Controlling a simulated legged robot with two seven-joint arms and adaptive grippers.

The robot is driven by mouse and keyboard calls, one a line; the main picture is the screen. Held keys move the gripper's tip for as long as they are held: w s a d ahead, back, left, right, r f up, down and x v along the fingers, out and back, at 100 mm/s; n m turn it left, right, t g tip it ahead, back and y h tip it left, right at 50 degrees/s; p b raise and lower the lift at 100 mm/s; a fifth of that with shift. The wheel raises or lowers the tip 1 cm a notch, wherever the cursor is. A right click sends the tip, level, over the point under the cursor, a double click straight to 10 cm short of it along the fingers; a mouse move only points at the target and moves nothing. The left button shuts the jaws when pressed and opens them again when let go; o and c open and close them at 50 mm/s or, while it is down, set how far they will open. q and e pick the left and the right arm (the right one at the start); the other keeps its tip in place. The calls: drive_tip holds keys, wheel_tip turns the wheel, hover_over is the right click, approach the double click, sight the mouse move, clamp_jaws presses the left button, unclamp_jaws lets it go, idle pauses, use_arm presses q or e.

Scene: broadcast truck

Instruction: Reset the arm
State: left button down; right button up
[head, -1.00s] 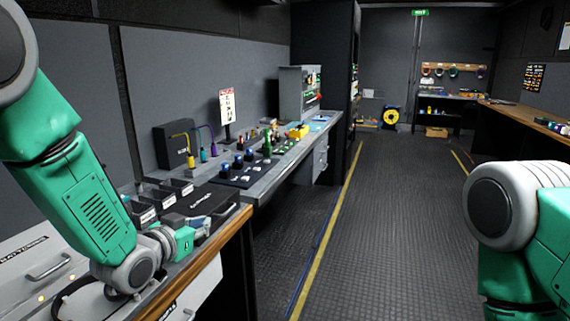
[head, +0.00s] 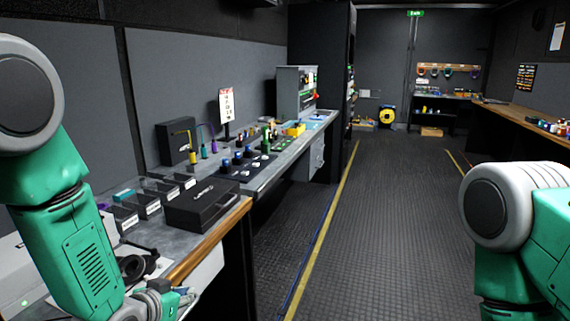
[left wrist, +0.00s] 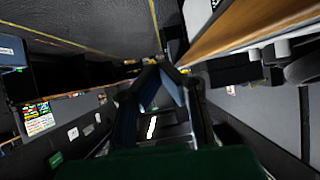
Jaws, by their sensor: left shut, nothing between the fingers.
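My left arm comes down the left side of the head view in green and grey. My left gripper (head: 183,297) shows small at the bottom left, in front of the wooden bench edge. In the left wrist view the left gripper's dark fingers (left wrist: 158,72) come together in the middle, with nothing held between them. My right arm shows at the right edge of the head view; its gripper is out of the picture.
A black case (head: 202,204) and small labelled bins (head: 150,206) stand on the near bench. A black headset (head: 135,267) lies beside my left arm. A farther bench holds blue-topped items (head: 238,158) and a sign (head: 226,104). The ribbed floor aisle (head: 385,230) is clear.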

use_arm(q)
drive_tip(key=s+a+f+n+g+y, duration=0.1)
drive_tip(key=s+a+f+g, duration=0.15)
drive_tip(key=s+f, duration=0.55)
drive_tip(key=s+a+f+n+g+y, duration=0.1)
drive_tip(key=s+a+f+g, duration=0.15)
drive_tip(key=s+f, duration=0.55)
drive_tip(key=s+a+f+g+y, duration=0.1)
drive_tip(key=s+g, duration=0.4)
drive_tip(key=s, duration=1.3)
drive_tip(key=shift+s+a+f+n+g, duration=0.3)
drive_tip(key=shift+s+f+n, duration=0.05)
drive_tip(key=shift+n, duration=0.05)
